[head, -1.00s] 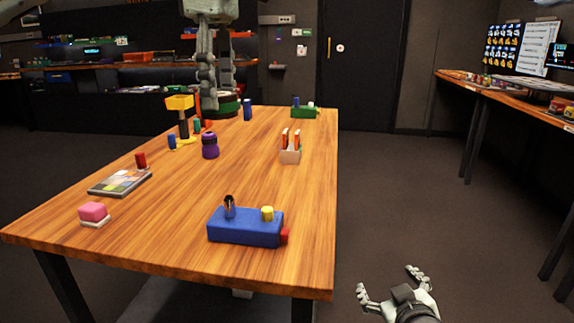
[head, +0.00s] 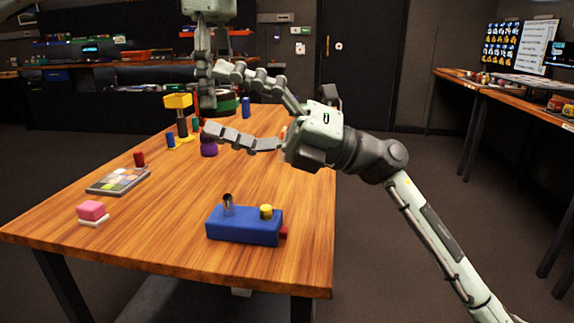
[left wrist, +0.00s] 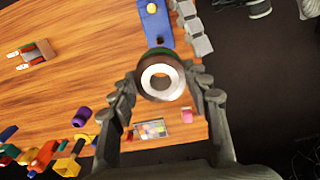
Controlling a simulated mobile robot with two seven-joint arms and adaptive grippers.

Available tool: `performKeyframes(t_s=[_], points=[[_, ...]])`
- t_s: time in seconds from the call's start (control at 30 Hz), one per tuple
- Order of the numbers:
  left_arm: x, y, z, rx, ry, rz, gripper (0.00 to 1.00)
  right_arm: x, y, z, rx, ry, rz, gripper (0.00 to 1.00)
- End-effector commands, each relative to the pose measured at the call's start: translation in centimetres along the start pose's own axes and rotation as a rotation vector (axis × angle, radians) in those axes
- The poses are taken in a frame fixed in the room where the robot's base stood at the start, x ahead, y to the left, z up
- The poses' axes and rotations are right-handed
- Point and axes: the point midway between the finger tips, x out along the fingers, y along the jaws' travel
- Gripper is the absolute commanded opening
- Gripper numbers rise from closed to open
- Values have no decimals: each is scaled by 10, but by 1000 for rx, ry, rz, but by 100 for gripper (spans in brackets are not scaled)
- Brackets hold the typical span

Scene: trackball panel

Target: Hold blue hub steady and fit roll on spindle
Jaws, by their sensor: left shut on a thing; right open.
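The blue hub (head: 243,226) is a long blue block near the table's front right. An upright metal spindle (head: 228,205) stands on it, beside a yellow knob (head: 266,211), with a red piece at its right end. The hub shows partly in the left wrist view (left wrist: 158,27). My left gripper (head: 219,97) is shut on the roll (left wrist: 162,76), a dark ring with red-brown and green bands and a white centre, held high over the table. In the head view the roll is partly hidden. My right gripper (head: 214,100) is open and empty, in front of the left one and above the hub.
A pink block (head: 91,210) and a grey tray of coloured tiles (head: 119,181) lie at left. A yellow-topped stand (head: 178,101) and a purple piece (head: 209,150) stand farther back. Bare wood surrounds the hub.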

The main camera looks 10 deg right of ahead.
Motion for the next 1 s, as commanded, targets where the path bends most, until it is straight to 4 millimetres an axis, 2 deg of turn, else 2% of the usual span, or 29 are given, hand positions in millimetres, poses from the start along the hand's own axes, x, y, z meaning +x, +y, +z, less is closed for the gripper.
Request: performKeyframes(t_s=[0.03, 0.1, 0.17, 0.23, 0.37, 0.5, 0.6, 0.73, 0.87, 1.0], points=[[0, 0, 0, 0, 0, 0, 18, 11, -9, -13, -112, 133, -72, 84], [0, 0, 0, 0, 0, 0, 18, 16, -30, -32, -255, 320, -180, 84], [0, 0, 0, 0, 0, 0, 18, 11, -51, -41, -367, 478, -281, 84], [0, 0, 0, 0, 0, 0, 18, -5, -74, -44, -482, 658, -407, 84], [0, 0, 0, 0, 0, 0, 18, -48, -101, -29, -630, 947, -636, 84], [0, 0, 0, 0, 0, 0, 18, -92, -107, -3, -696, 1158, -832, 84], [0, 0, 0, 0, 0, 0, 18, -111, -105, 9, -706, 1237, -912, 84], [0, 0, 0, 0, 0, 0, 18, -122, -106, 14, -707, 1281, -954, 84], [0, 0, 0, 0, 0, 0, 18, -123, -117, 8, -705, 1287, -958, 84], [0, 0, 0, 0, 0, 0, 18, -122, -139, -5, -703, 1286, -954, 84]])
